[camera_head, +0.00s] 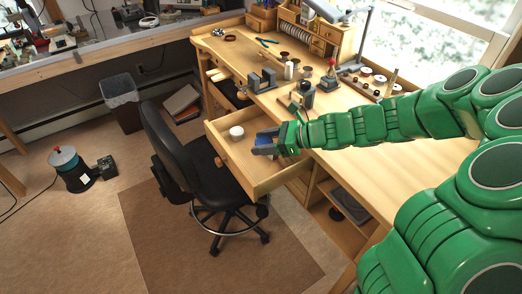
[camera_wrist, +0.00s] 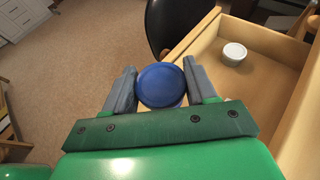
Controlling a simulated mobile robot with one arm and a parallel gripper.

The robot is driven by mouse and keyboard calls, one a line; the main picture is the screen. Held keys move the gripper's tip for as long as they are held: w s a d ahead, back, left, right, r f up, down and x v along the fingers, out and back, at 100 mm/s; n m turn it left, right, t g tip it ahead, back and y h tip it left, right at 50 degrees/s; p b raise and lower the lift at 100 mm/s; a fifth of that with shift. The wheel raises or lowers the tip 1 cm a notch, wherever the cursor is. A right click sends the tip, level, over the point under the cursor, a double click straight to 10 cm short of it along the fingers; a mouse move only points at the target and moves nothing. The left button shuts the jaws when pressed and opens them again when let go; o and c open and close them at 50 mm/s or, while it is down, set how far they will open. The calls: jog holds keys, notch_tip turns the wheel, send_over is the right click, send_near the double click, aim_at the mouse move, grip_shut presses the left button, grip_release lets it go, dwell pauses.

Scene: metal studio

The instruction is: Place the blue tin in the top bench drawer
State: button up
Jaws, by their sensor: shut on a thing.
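The blue tin (camera_wrist: 162,86) is round and sits between the two grey fingers of my gripper (camera_wrist: 161,90) in the wrist view. My gripper is shut on it. In the head view my gripper (camera_head: 265,145) is at the open top bench drawer (camera_head: 262,187), over its right part as seen there. In that view the fingers mostly hide the tin. In the wrist view the tin appears just left of the drawer's pale wooden wall (camera_wrist: 196,38); I cannot tell its height above the rim. A small white round pot (camera_head: 236,132) stands inside the drawer, also seen in the wrist view (camera_wrist: 234,53).
A black swivel chair (camera_head: 195,165) stands close to the drawer front. The wooden bench top (camera_head: 375,165) holds metal blocks (camera_head: 262,80), several small jars and a lamp (camera_head: 361,35). Drawer floor around the white pot looks clear.

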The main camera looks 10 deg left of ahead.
jog(key=shift+w+a+f, duration=0.25)
jog(key=shift+w+f, duration=0.2)
jog(key=shift+f, duration=0.7)
jog(key=shift+w+a+f, duration=0.2)
jog(key=shift+w+f, duration=0.25)
jog(key=shift+f, duration=0.65)
jog(key=shift+w+a+f, duration=0.25)
jog(key=shift+w+f, duration=0.2)
jog(key=shift+f, duration=0.7)
jog(key=shift+f, duration=0.55)
